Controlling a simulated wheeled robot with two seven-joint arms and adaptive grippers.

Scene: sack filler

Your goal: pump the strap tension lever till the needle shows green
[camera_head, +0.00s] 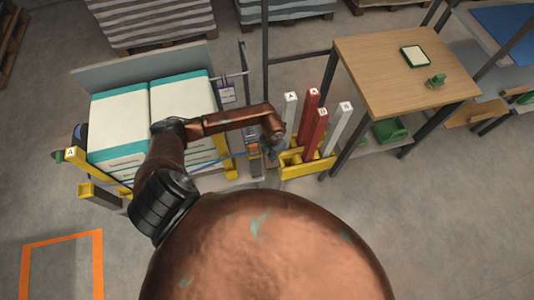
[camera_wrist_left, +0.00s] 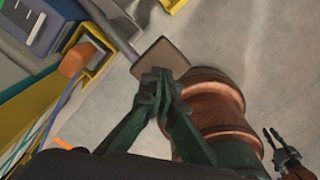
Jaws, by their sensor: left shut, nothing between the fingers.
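My left gripper (camera_head: 274,148) hangs beside a small grey and orange device (camera_head: 253,147) at the right end of the sack stand. In the left wrist view, its dark green fingers (camera_wrist_left: 157,77) are shut and empty. A flat brown paddle (camera_wrist_left: 160,57) on a grey bar, apparently the tension lever, lies just past the fingertips. I cannot tell whether they touch it. No gauge face or needle can be made out. A small dark gripper (camera_wrist_left: 284,152), apparently my right one, shows at the lower right of the wrist view; its jaw state is unclear.
White sacks with teal edges (camera_head: 122,118) fill the stand at left. A yellow rack (camera_head: 304,164) with red and white upright posts stands right of my left gripper. A wooden table (camera_head: 400,75) is beyond it. An orange floor outline (camera_head: 62,238) is lower left; lower-right floor is clear.

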